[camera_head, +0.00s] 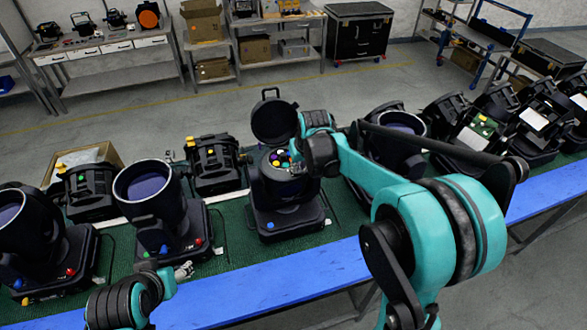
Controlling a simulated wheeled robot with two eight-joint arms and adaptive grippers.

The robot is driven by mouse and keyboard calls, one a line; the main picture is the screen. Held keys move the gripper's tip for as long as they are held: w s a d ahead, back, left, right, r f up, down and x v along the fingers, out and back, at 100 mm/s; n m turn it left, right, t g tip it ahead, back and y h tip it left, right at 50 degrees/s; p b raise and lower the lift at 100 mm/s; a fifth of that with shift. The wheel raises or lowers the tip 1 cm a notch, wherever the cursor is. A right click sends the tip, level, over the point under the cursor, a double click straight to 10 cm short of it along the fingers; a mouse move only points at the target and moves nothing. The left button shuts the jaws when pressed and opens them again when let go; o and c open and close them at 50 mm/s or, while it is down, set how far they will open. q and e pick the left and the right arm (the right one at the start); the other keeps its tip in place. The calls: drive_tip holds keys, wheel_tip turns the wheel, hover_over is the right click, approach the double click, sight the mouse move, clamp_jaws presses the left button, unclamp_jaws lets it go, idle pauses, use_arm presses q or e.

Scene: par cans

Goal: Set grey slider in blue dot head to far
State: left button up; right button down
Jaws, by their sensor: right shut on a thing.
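The open moving head (287,208) stands on the green mat in the middle, with a blue dot (270,226) on its base front. Its round lid (273,122) is tipped back, and coloured discs show inside its top. My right gripper (294,156) reaches in from the right to the right rim of this opening. It is shut on a small part there, apparently the grey slider, which is mostly hidden by the gripper. My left gripper (184,270) is low at the left, by the mat's front edge, apart from the open head; its jaw state is unclear.
Black cases and more heads line the green mat (240,262). A blue edge (260,295) runs along the front. My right arm covers much of the right side.

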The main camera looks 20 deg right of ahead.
drive_tip(key=shift+d, duration=0.15)
drive_tip(key=c, duration=1.5)
unclamp_jaws()
drive_tip(key=shift+c, duration=0.2)
use_arm(q)
drive_tip(key=shift+d, duration=0.1)
use_arm(e)
drive_tip(key=shift+d, duration=0.1)
drive_tip(key=shift+r, duration=0.1)
drive_tip(key=v, duration=1.2)
drive_tip(key=shift+s+f, duration=0.1)
drive_tip(key=shift+f, duration=0.1)
